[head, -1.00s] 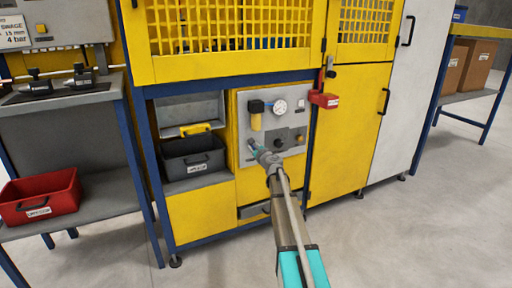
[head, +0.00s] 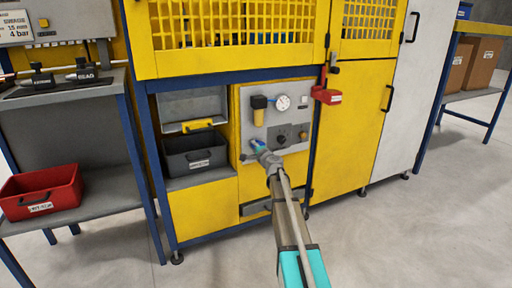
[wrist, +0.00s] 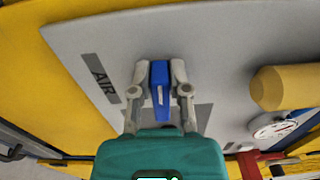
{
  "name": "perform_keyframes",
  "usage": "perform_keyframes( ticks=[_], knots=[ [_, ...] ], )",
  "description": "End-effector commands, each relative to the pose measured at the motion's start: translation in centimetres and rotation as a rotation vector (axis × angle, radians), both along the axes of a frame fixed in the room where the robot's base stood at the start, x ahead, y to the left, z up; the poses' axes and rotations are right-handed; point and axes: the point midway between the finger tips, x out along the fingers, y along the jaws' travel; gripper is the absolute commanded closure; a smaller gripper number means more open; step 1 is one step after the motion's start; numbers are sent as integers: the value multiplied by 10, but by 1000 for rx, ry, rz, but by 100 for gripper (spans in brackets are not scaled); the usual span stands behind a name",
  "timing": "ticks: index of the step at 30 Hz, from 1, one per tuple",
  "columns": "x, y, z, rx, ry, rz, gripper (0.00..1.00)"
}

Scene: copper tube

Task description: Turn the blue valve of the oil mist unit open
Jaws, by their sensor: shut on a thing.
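The blue valve (wrist: 160,90) is a small blue lever handle on the grey panel (wrist: 220,50), beside a dark label reading AIR. In the wrist view, my gripper (wrist: 160,76) has one finger on each side of the handle and is shut on it. In the head view, my gripper (head: 263,153) is at the lower left of the grey panel (head: 247,105). A bit of the blue valve shows there (head: 257,144); the rest is hidden behind my gripper.
The panel also carries a yellow-bowled filter (head: 259,112), a pressure gauge (head: 282,102) and a dark knob. A red holder (head: 326,96) juts out at the panel's upper right. A dark bin (head: 195,153) stands on a shelf to the left. The floor in front is clear.

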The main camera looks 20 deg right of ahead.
Motion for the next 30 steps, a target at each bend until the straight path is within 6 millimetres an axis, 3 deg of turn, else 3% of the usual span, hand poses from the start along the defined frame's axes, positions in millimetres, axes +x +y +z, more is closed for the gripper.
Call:
perform_keyframes(
  ticks=[20,21,24,26,30],
  knots=[
    [0,1,-2,-82,-2,1,100],
    [0,1,-2,-82,-2,1,70],
    [0,1,-2,-81,-3,1,51],
    [0,1,-2,-81,-3,1,43],
    [0,1,-2,-80,-3,1,43]
  ],
)
